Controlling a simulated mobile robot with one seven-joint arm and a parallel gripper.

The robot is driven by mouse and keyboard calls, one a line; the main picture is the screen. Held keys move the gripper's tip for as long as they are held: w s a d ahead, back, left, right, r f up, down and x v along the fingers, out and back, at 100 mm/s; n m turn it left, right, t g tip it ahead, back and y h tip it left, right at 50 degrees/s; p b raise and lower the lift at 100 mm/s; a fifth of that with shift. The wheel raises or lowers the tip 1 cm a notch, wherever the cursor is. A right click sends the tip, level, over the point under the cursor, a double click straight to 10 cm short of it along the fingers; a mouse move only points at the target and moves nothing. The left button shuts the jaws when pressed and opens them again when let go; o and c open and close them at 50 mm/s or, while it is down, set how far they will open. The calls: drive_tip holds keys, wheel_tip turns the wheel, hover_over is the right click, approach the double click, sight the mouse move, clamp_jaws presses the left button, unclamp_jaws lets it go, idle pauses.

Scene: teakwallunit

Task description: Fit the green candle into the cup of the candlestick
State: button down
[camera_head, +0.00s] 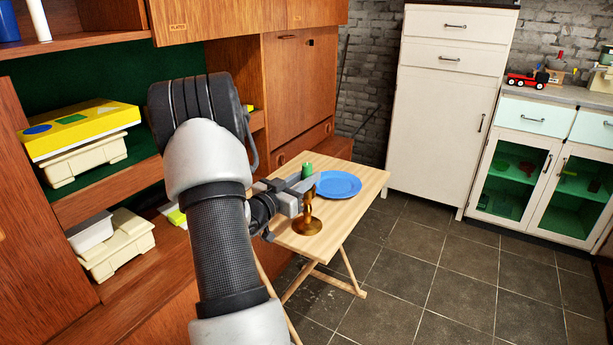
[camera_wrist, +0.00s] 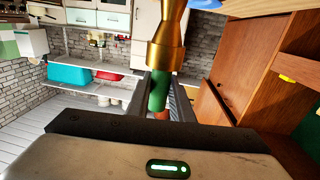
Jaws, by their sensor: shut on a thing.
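The green candle (camera_head: 307,170) is upright between the fingers of my gripper (camera_head: 303,185), which is shut on it. The candle (camera_wrist: 157,92) also shows between the two fingers in the wrist view, which looks upside down. The brass candlestick (camera_head: 307,226) stands upright on the small wooden table (camera_head: 345,172), right under the gripper. In the wrist view the candlestick's flared cup (camera_wrist: 165,57) meets the candle's lower end in the picture, and the two look roughly in line. The cup hides that end, so I cannot tell whether it sits inside or in front.
A blue plate (camera_head: 339,185) lies on the table just behind and right of the candlestick. A wooden wall unit (camera_head: 295,90) stands close behind and left of the table. The tiled floor (camera_head: 425,260) to the right is clear.

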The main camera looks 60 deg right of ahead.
drive_tip(key=shift+f, duration=0.1)
drive_tip(key=c, duration=1.5)
unclamp_jaws()
drive_tip(key=shift+a, duration=0.1)
drive_tip(key=w+a+p, duration=0.1)
drive_tip(key=a, duration=0.4)
drive_tip(key=a+p, duration=0.1)
drive_tip(key=a, duration=0.5)
drive_tip(key=w+a+p, duration=0.1)
drive_tip(key=a, duration=0.5)
drive_tip(key=shift+w, duration=0.35)
drive_tip(key=shift+s, duration=0.1)
